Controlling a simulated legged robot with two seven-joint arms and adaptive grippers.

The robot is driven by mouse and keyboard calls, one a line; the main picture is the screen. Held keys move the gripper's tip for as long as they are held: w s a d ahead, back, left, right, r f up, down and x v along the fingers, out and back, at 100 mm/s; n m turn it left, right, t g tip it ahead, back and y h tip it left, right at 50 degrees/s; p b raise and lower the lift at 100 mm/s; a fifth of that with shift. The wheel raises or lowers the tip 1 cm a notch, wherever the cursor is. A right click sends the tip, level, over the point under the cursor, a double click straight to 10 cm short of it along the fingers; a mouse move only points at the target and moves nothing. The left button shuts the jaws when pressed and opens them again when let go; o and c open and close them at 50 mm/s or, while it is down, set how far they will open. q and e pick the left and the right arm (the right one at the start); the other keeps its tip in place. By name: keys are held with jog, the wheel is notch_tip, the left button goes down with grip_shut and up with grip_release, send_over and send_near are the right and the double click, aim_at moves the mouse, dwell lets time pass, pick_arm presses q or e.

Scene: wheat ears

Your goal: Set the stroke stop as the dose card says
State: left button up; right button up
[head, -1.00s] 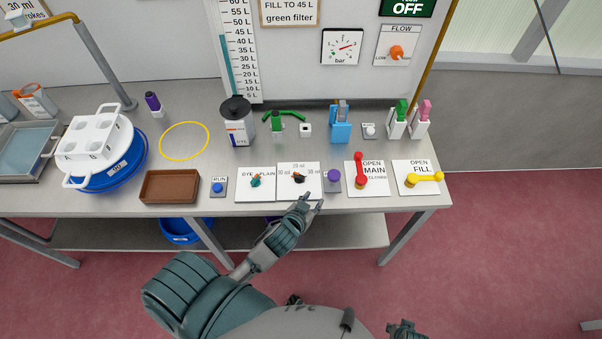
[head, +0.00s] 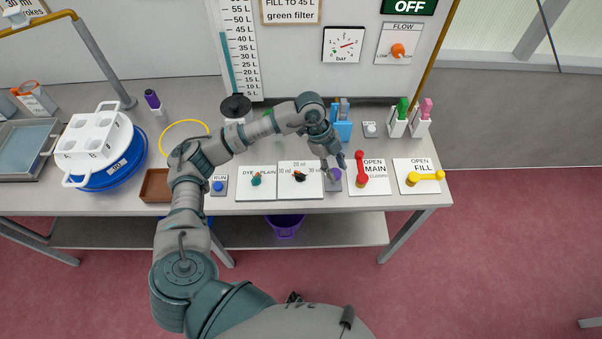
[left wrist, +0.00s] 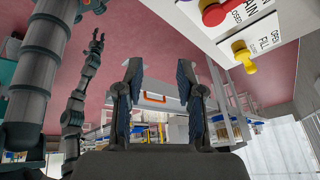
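The stroke stop, a small black knob with an orange mark (head: 299,176), sits on a white plate (head: 300,190) marked 10 ml left, 20 ml top and 30 ml right. Its exact pointing direction is too small to tell. The dose card (head: 20,8) at the top left is cut off; "30 ml" and "strokes" are partly legible. My left gripper (head: 335,165) is right of the knob, over the purple button (head: 335,177), apart from the stop. In the left wrist view its fingers (left wrist: 162,85) are spread and empty. My right gripper (left wrist: 97,42) shows small there, fingers apart.
The dye/plain plate (head: 256,182) is left of the stop. The red main lever (head: 361,168) and yellow fill lever (head: 425,177) are to the right. My left arm crosses above the bench, covering part of the brown tray (head: 153,186) and yellow ring (head: 184,126).

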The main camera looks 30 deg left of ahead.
pick_arm(q)
jog(key=w+a+r+n+y, duration=0.1)
jog(key=a+r+n+y, duration=0.3)
jog(key=a, duration=0.7)
jog(key=y+p, duration=0.1)
jog(key=p, duration=0.1)
send_near(302, 174)
notch_tip(302, 174, down, 10)
jog(key=shift+w+d+r, duration=0.1)
jog(key=shift+r, duration=0.05)
jog(key=shift+d+f, duration=0.2)
jog(key=shift+d, duration=0.2)
jog(key=shift+a, duration=0.2)
jog(key=c, duration=0.6)
jog(key=shift+a, duration=0.15)
grip_shut()
jog(key=shift+a, duration=0.15)
pick_arm(e)
jog(key=s, duration=0.2)
jog(key=s+d, duration=0.1)
jog(key=s, duration=0.1)
jog(key=shift+d, duration=0.15)
